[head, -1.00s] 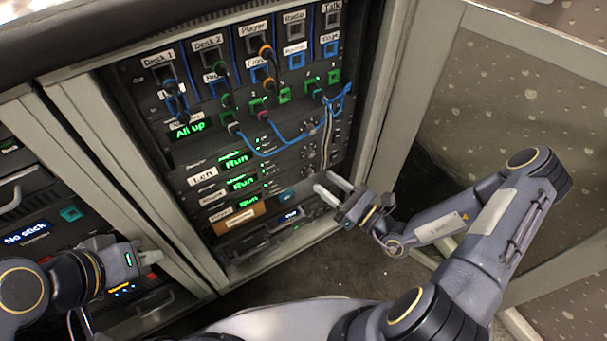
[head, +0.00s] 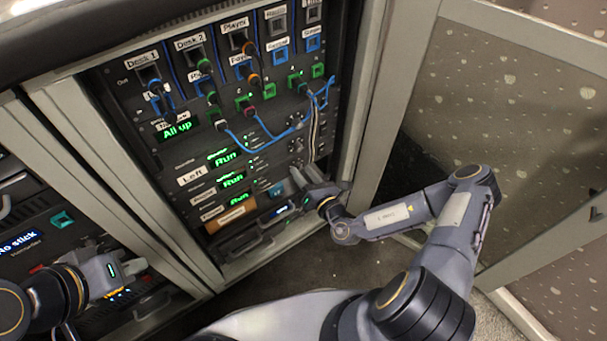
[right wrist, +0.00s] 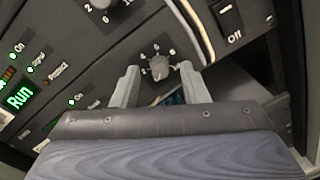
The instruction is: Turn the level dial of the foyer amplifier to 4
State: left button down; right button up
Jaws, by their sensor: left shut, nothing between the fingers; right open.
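In the right wrist view a small grey dial (right wrist: 158,66) with scale marks around it sits on a dark panel. My right gripper (right wrist: 159,80) is open, its two pale fingers on either side below the dial; I cannot tell whether they touch it. The dial's setting is too small to read. In the head view my right gripper (head: 303,180) is at the lower right of the amplifier rows (head: 235,180) and hides part of them. Which row is the foyer amplifier is not legible. My left gripper (head: 132,268) is shut and empty at the lower left.
Another dial (right wrist: 101,4) is above in the right wrist view, with an off switch (right wrist: 231,20) to the right. Blue patch cables (head: 270,137) hang close above my right gripper. The rack's frame post (head: 372,110) stands to its right.

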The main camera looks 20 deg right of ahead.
jog(key=shift+w+a, duration=0.1)
jog(key=shift+w, duration=0.15)
